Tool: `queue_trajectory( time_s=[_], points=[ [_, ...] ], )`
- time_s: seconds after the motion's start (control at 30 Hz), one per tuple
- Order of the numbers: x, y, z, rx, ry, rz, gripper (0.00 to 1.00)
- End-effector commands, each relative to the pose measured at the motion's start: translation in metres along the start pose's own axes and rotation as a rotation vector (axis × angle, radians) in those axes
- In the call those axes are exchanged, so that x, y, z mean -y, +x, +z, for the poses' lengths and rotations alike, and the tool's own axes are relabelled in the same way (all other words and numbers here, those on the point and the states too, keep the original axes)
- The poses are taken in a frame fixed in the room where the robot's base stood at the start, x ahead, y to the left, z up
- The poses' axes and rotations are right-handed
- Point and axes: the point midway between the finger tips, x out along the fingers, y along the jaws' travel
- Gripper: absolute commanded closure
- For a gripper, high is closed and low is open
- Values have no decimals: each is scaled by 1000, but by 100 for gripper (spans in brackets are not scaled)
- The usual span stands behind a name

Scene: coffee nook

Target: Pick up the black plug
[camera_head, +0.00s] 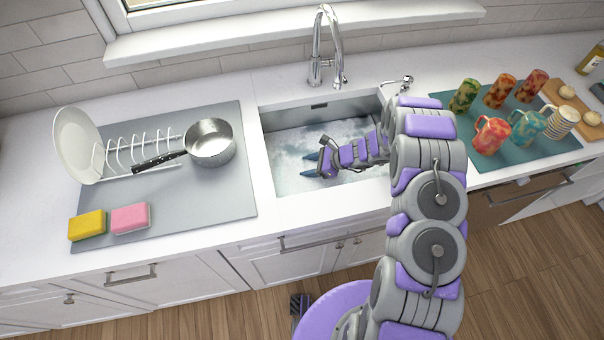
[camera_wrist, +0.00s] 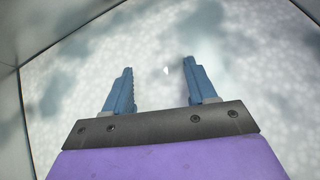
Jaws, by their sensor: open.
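I see no black plug in either view. The sink (camera_head: 285,180) is filled with cloudy, foamy water, and what lies under the surface is hidden. My gripper (camera_head: 311,164) is inside the sink basin, low over or at the water, near the middle. In the wrist view, my gripper (camera_wrist: 158,82) has its two blue fingers apart with nothing between them except a tiny white speck. Whitish foam with darker patches lies beyond the fingers, and the basin walls show at the corners.
A grey mat (camera_head: 225,200) on the left holds a dish rack (camera_head: 140,150), a plate (camera_head: 78,145), a saucepan (camera_head: 210,143) and sponges (camera_head: 131,218). The faucet (camera_head: 326,45) rises behind the sink. Several mugs stand on a teal mat (camera_head: 549,149) at right.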

Motion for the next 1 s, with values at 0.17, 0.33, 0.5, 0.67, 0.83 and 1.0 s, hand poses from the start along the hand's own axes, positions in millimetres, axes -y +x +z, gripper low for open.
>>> queue_trajectory(
  time_s=[0.17,0.33,0.5,0.67,0.83,1.0],
  points=[
    [0,8,0,0,-1,0,44],
    [0,7,0,1,-1,0,45],
    [0,8,1,0,-1,0,61],
    [0,8,0,0,-1,1,76],
    [0,8,0,0,0,1,93],
    [0,8,0,1,0,1,100]
  ],
)
